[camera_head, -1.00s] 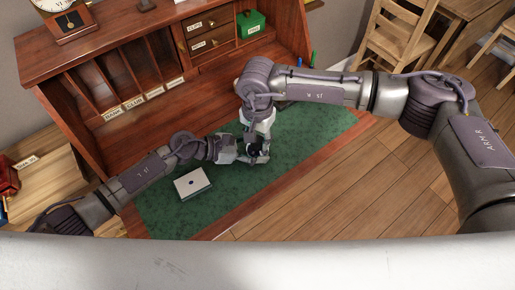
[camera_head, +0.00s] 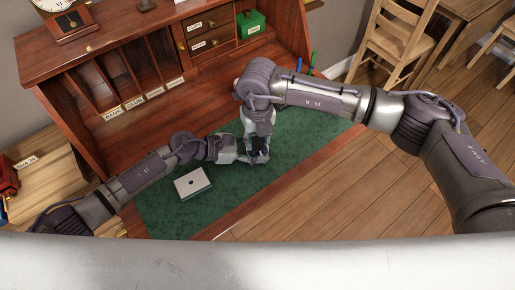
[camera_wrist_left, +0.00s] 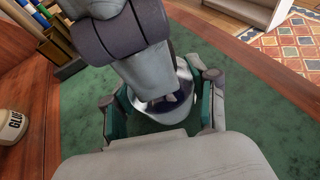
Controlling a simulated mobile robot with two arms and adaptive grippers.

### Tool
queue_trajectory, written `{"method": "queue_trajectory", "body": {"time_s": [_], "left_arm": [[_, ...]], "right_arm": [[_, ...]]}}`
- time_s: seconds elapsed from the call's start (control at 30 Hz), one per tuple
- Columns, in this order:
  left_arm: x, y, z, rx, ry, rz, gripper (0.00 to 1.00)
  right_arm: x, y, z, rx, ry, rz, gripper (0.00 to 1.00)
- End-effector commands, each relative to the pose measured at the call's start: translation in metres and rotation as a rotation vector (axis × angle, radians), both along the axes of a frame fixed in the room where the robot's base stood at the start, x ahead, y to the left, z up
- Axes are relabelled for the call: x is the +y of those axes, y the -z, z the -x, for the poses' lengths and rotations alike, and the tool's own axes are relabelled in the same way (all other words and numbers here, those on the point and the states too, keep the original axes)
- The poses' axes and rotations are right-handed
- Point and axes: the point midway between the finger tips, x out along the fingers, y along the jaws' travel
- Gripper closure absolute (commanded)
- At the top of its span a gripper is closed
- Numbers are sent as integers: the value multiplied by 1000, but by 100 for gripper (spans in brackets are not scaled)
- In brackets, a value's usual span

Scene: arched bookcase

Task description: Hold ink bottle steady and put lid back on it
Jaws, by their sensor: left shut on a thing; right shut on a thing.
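The ink bottle (camera_wrist_left: 157,107) stands between the fingers of my left gripper (camera_wrist_left: 165,112) in the left wrist view; it looks like clear glass with dark ink. My left gripper, also in the head view (camera_head: 245,156), is shut on it over the green desk mat (camera_head: 160,217). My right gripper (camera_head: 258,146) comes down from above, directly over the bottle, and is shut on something. That is probably the lid, but the gripper hides it in the left wrist view. I cannot tell whether lid and bottle touch.
A white box (camera_head: 192,182) with a dark dot lies on the mat left of the grippers. A jar marked GLUE (camera_wrist_left: 12,126) stands at the left in the wrist view. The bookcase slots (camera_head: 120,80) and a green box (camera_head: 251,24) are behind. The mat's near right is clear.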

Motion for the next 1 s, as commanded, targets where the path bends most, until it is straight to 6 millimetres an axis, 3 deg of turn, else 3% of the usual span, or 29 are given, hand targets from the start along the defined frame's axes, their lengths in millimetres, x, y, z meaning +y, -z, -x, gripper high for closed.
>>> {"method": "queue_trajectory", "body": {"time_s": [0.3,0.4,0.53,0.57,0.7,1.0], "left_arm": [[0,1,1,2,1,-2,100],[0,1,1,2,1,-2,100],[0,1,1,2,1,-2,100],[0,1,1,2,1,-2,100],[0,1,1,2,1,-2,100],[0,1,1,2,1,-2,100]], "right_arm": [[1,1,0,2,670,-3,100],[1,1,0,1,786,-2,100],[0,0,0,0,777,-3,100],[0,0,0,0,776,-3,57],[0,0,0,0,775,-3,33],[0,0,0,0,773,-2,31]]}}
